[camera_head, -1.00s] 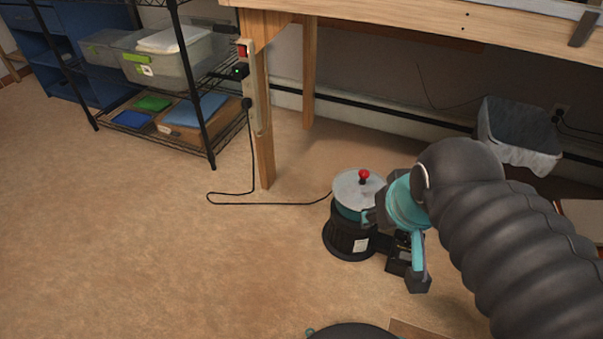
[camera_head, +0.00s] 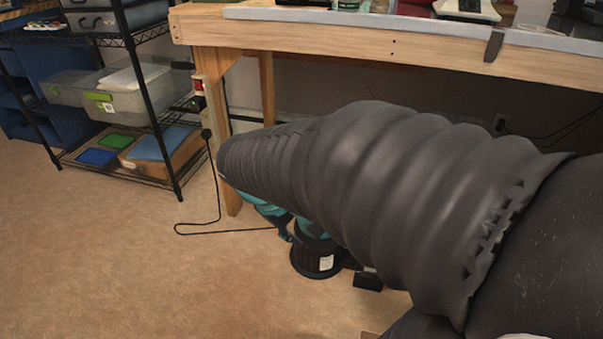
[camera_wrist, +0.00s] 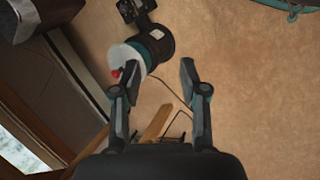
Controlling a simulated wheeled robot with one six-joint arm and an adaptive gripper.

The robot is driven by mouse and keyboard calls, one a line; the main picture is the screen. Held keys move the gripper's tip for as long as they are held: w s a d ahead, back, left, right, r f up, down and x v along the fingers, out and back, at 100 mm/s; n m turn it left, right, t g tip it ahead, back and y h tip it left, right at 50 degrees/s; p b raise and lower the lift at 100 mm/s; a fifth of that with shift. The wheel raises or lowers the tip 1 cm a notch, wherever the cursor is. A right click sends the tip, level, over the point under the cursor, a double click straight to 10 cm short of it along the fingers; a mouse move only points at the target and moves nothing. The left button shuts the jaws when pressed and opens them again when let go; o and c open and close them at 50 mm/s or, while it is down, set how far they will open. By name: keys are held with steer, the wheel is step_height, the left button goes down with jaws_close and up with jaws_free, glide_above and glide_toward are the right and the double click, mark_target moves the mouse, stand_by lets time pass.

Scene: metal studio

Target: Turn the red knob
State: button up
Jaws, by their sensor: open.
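The red knob (camera_wrist: 115,73) sits on the pale lid (camera_wrist: 127,60) of a round teal-and-black machine (camera_wrist: 157,44) on the floor. In the wrist view the knob shows just beyond the tip of the left finger; I cannot tell the gap in depth. My gripper (camera_wrist: 151,82) is open, with its fingers wide apart and nothing between them. In the head view my arm hides the knob and lid.
A wooden workbench (camera_head: 320,35) stands behind my arm. A red switch (camera_head: 197,85) is on its leg. A black cord (camera_head: 190,233) runs over the floor towards the machine. A wire shelf (camera_head: 150,130) with bins stands left. The floor in front is clear.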

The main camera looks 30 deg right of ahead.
steer(key=w+d+f+n+g+h+p, duration=0.1)
steer(key=w+d+f+n+h, duration=0.35)
steer(key=w+d, duration=0.2)
steer(key=w+d+f+n+g+h+p, duration=0.1)
steer(key=w+d+f+n+h, duration=0.2)
steer(key=w+d+n+h, duration=0.25)
steer(key=w+d+f+n+t+h+p, duration=0.1)
steer(key=w+f+n+t, duration=0.35)
steer(key=f, duration=0.35)
steer(key=w+d+f+n+t+h+p, duration=0.1)
steer(key=w+f+n+t, duration=0.2)
steer(key=w+f+n, duration=0.35)
steer(key=shift+m, duration=0.9)
steer(key=x, duration=0.9)
steer(key=s+f+x, duration=0.1)
steer(key=x, duration=0.3)
steer(key=shift+d, duration=0.3)
steer(key=shift+c, duration=0.2)
